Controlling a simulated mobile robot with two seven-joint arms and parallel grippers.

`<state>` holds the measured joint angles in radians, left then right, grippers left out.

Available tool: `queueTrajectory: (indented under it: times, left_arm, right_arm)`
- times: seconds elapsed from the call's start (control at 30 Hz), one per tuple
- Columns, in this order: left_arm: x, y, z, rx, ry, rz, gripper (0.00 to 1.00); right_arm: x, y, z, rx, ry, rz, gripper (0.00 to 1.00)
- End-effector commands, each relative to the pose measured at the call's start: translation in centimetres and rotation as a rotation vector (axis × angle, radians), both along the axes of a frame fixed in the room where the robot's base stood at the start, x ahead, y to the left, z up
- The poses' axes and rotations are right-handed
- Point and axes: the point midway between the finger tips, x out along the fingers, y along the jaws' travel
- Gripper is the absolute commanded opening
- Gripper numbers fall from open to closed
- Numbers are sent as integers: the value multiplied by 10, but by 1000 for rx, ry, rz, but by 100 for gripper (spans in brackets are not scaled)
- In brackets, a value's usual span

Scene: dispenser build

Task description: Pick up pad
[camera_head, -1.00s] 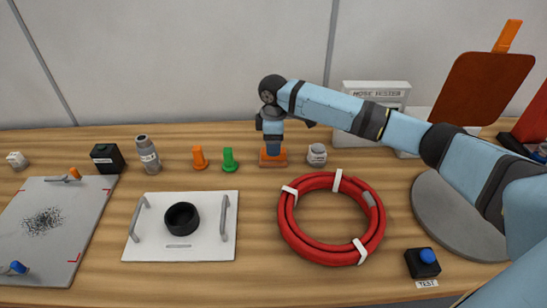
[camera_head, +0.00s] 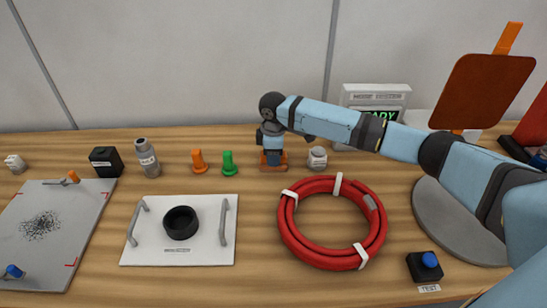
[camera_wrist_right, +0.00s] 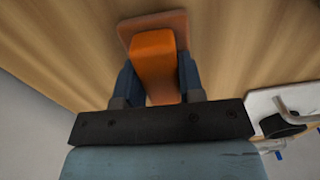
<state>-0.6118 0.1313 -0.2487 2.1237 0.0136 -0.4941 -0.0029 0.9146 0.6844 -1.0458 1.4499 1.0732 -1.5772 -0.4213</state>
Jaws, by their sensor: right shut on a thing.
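The pad (camera_head: 273,168) has an orange upright grip on a flat brownish base. It stands at the back middle of the wooden table. My right gripper (camera_head: 273,157) reaches down onto it from above, and its fingers partly hide the grip. In the right wrist view the orange grip of the pad (camera_wrist_right: 153,55) sits between the two blue fingers of my right gripper (camera_wrist_right: 157,80), which is shut on it. The base appears to rest on the table. My left gripper is not in view.
A grey-white cup (camera_head: 317,157) stands close right of the pad. A red hose coil (camera_head: 291,235) lies in front. Green (camera_head: 229,163) and orange (camera_head: 198,161) pegs stand left. A white handled plate (camera_head: 140,253) lies front left. A tester box (camera_head: 377,88) stands behind my arm.

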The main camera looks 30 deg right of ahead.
Motion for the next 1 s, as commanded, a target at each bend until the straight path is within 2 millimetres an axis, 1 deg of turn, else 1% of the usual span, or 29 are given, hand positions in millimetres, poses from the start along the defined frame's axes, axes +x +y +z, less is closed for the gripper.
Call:
queueTrajectory:
  times: [0.07,0.17,0.27,0.5,0.7,0.83,1.0]
  left_arm:
    - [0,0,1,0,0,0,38]
    - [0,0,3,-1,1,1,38]
    - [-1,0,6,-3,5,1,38]
    - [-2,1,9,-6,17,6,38]
    - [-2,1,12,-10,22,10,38]
    - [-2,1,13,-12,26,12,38]
    - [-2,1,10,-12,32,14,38]
  right_arm:
    - [0,0,6,1,-2,0,12]
    - [1,0,20,2,-3,1,12]
    - [1,0,42,2,-3,0,12]
    - [1,1,113,2,-5,1,12]
    - [1,0,163,2,-3,0,12]
    - [1,0,184,1,-2,0,12]
    - [1,0,198,1,0,-1,12]
